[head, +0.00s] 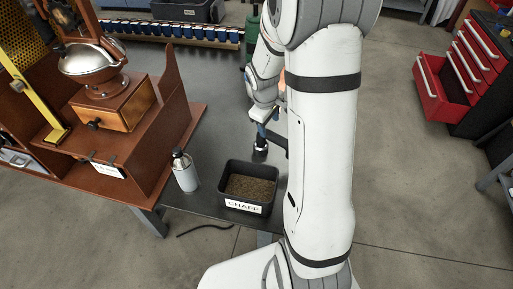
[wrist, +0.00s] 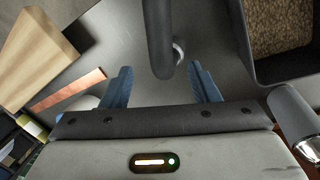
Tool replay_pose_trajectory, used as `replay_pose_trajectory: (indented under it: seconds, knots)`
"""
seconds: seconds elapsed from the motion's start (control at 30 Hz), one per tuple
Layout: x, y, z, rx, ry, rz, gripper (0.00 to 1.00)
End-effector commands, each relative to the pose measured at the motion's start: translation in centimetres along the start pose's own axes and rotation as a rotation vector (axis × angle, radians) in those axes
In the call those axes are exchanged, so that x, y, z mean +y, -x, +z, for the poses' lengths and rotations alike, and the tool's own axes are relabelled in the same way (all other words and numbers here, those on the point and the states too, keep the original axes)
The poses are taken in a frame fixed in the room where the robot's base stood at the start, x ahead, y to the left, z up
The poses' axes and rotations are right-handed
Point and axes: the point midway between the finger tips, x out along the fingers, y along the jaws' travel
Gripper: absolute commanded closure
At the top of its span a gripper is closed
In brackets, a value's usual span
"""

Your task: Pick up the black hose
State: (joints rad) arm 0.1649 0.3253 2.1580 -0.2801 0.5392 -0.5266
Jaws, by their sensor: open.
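The black hose (wrist: 160,38) shows in the wrist view as a dark tube coming down from the top edge, with a shiny metal part beside its lower end. It lies between the two blue fingers of my gripper (wrist: 162,88), which are open and apart, with a gap on each side of the tube. In the head view my gripper (head: 268,131) is low over the grey table, partly hidden by my arm. A short dark piece with a light band (head: 260,149), likely the hose, stands just below it.
A black bin labelled CHAFF (head: 249,206), holding brown chaff, and a grey bottle (head: 185,172) stand near the table's front edge. The wrist view shows a wooden block (wrist: 36,48) and a copper-coloured strip (wrist: 69,89) at left. The brown roaster stand (head: 177,118) is at left.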

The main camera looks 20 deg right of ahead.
Motion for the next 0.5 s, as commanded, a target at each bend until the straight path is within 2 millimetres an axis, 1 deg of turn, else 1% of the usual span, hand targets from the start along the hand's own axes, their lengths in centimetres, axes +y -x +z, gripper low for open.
replay_pose_trajectory:
  seconds: [0.03, 0.27, 0.5]
  knots:
    - [0.0, -0.7, 0.0, -0.002, 0.002, -0.001, 0.45]
    - [0.0, -3.2, 0.1, -0.003, 0.002, -0.002, 0.45]
    - [0.0, -6.8, 0.2, -0.002, -0.001, -0.002, 0.45]
